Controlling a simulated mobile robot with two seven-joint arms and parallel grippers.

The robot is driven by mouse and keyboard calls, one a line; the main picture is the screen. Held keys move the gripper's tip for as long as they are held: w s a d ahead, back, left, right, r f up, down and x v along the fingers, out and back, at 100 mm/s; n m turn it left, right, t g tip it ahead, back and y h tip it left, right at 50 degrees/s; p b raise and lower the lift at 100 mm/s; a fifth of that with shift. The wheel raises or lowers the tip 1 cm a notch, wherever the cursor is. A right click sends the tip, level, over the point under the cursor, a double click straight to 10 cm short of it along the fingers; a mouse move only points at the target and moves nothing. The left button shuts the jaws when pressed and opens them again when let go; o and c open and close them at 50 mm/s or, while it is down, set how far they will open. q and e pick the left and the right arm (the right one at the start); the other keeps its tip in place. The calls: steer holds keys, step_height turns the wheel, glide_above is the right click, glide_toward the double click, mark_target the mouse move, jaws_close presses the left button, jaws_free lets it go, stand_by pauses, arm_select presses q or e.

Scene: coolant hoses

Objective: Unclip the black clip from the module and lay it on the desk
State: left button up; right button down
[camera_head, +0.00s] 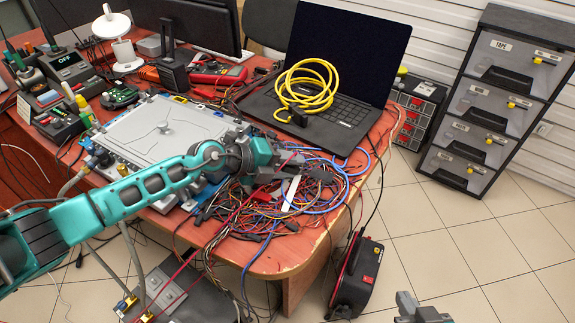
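The module, a flat light-grey metal box (130,135), lies on the left part of the desk (285,262). I cannot pick out the black clip with certainty; my arm hides the module's near right side. My teal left arm reaches across the module's front. Its dark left gripper (300,176) is over the tangled wires right of the module. A red piece and a pale strip show close to its fingers, but I cannot tell whether it holds anything. Only the grey end of my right gripper (422,308) shows at the bottom edge, off the desk, and its opening is unclear.
A laptop (345,113) with a coiled yellow cable (309,88) stands behind the wires (265,208). Monitors and tools fill the back and left. A black case (357,278) stands on the floor. A drawer cabinet (490,105) is at right. The desk's front right corner is bare.

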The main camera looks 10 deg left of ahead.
arm_select(q)
steer(key=shift+o, duration=0.9)
steer(key=shift+s+f, duration=0.1)
steer(key=shift+f, duration=0.1)
steer(key=shift+a+f, duration=0.1)
arm_select(e)
steer(key=shift+f, duration=0.1)
arm_select(q)
steer(key=shift+s+f, duration=0.15)
steer(key=shift+f, duration=0.05)
steer(key=shift+a, duration=0.15)
steer(key=shift+s+a+r, duration=0.2)
steer(key=shift+a, duration=0.05)
steer(key=p+v, duration=0.1)
steer(key=v, duration=0.4)
steer(key=r+p+v, duration=0.1)
steer(key=v, duration=0.5)
steer(key=shift+w+d, duration=0.15)
steer(key=shift+d, duration=0.1)
steer(key=shift+s+a+r, duration=0.25)
steer(key=shift+a+r, duration=0.1)
arm_select(e)
steer(key=shift+s+d+r, duration=0.25)
steer(key=shift+d+r, duration=0.15)
arm_select(q)
steer(key=shift+s, duration=0.1)
arm_select(e)
steer(key=shift+s, duration=0.1)
